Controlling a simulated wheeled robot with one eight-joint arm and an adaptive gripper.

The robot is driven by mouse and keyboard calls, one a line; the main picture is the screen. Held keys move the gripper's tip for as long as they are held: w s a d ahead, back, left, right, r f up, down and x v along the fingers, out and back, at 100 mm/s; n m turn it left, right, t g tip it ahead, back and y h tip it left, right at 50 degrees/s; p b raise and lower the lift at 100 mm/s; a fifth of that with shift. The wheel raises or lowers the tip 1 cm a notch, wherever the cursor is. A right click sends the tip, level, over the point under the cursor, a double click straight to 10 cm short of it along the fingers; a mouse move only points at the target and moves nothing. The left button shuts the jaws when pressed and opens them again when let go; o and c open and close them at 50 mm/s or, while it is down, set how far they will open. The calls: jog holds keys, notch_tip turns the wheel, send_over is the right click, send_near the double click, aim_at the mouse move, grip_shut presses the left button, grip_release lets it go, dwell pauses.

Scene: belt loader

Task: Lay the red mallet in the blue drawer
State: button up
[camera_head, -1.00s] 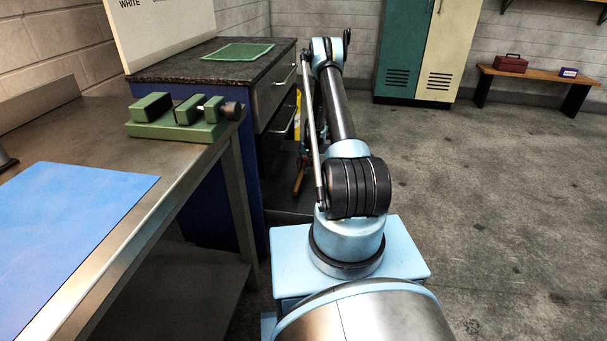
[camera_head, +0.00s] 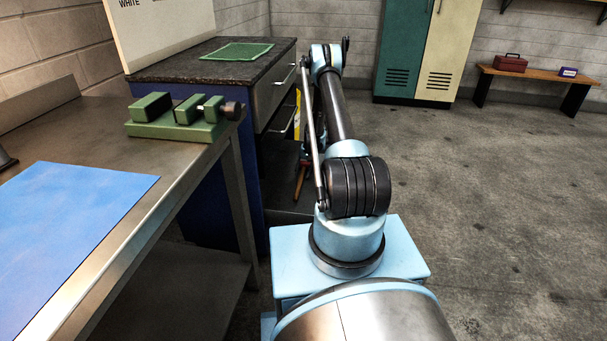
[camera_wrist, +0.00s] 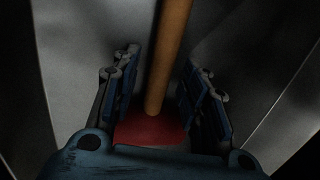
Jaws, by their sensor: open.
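The red mallet shows in the wrist view, its red head (camera_wrist: 150,131) low between my fingers and its wooden handle (camera_wrist: 168,50) running up the picture. My gripper (camera_wrist: 162,68) is open around the mallet, with a gap showing between each finger and the handle. In the head view the wooden handle (camera_head: 299,181) hangs below the end of my arm, beside the cabinet's dark lower part; the head is mostly hidden there. The cabinet (camera_head: 205,70) has a blue side and metal drawer fronts (camera_head: 272,98). I cannot make out a blue drawer.
A steel bench (camera_head: 190,165) stands at left with a green vise (camera_head: 177,118) and a blue mat (camera_head: 75,220). A green mat (camera_head: 238,52) lies on the cabinet top. Lockers (camera_head: 420,55) and a low bench (camera_head: 540,78) stand behind. The floor at right is clear.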

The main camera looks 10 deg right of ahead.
jog(key=s+d+r, duration=0.1)
jog(key=s+r, duration=0.3)
jog(key=r, duration=1.2)
jog(key=s+r, duration=0.4)
jog(key=r, duration=1.2)
jog(key=s+r+n+h, duration=0.1)
jog(key=s+r+n, duration=0.1)
jog(key=s+r, duration=1.2)
jog(key=s+r+t, duration=0.1)
jog(key=s+r, duration=0.1)
jog(key=s, duration=0.8)
jog(key=s+r+t, duration=0.1)
jog(key=s+r, duration=0.2)
jog(key=s, duration=0.7)
jog(key=s+f+n, duration=0.1)
jog(key=s+f, duration=0.2)
jog(key=s, duration=0.5)
jog(key=s+f+h, duration=0.1)
jog(key=s+f, duration=0.3)
jog(key=s, duration=0.3)
jog(key=shift+s+n, duration=0.35)
jog(key=shift+n, duration=0.05)
jog(key=shift+a+f, duration=0.1)
jog(key=shift+a, duration=0.05)
